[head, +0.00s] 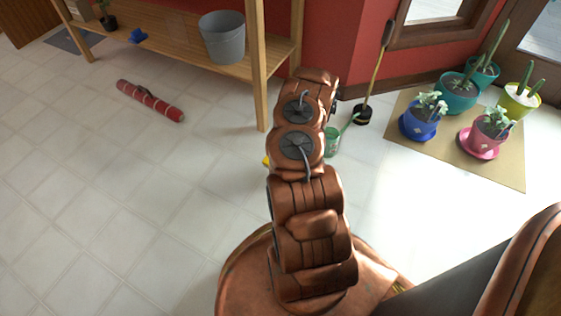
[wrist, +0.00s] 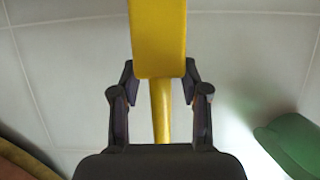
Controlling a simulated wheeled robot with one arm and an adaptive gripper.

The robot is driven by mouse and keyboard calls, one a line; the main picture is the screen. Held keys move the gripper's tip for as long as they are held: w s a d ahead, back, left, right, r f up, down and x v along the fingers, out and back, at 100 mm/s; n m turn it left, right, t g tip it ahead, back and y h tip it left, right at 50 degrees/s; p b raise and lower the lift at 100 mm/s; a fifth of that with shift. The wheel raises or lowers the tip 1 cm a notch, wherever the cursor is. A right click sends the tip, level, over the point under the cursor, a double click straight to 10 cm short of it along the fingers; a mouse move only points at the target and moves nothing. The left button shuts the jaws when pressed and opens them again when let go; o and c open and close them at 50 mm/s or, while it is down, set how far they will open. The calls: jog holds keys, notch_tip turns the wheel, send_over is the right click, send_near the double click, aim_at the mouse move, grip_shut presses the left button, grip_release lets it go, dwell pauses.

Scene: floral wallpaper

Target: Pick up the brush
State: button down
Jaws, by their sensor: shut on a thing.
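The brush (wrist: 158,35) is yellow, with a broad flat part at the top of the wrist view and a thinner handle running down toward my gripper's palm. No bristles show from this side. My gripper (wrist: 160,75) has one finger on each side of it and is shut on it. White floor tiles show behind it. In the head view only a small yellow bit (head: 266,161) shows left of my arm, likely part of the brush. My arm hides the gripper there.
A green watering can (head: 332,141) stands right of my arm; a green shape (wrist: 290,145) shows at the wrist view's right. Potted plants stand on a tan mat (head: 510,172). A wooden shelf (head: 178,32) holds a grey bucket (head: 222,42). Floor at left is mostly clear.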

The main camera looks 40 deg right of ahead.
jog(key=shift+s+a+r+p, duration=0.25)
jog(key=shift+s+a+p, duration=0.2)
jog(key=shift+s+a, duration=1)
jog(key=shift+s+a+r+p, duration=0.2)
jog(key=shift+s+a+p, duration=0.25)
jog(key=shift+s+a, duration=0.95)
jog(key=shift+s+r+p, duration=0.1)
jog(key=shift+s+p, duration=0.3)
jog(key=shift+s, duration=0.15)
jog(key=shift+s+a+p, duration=0.35)
jog(key=shift+s+a, duration=0.2)
jog(key=shift+s, duration=0.05)
jog(key=c, duration=1.2)
grip_release()
jog(key=shift+w, duration=0.1)
jog(key=c, duration=0.4)
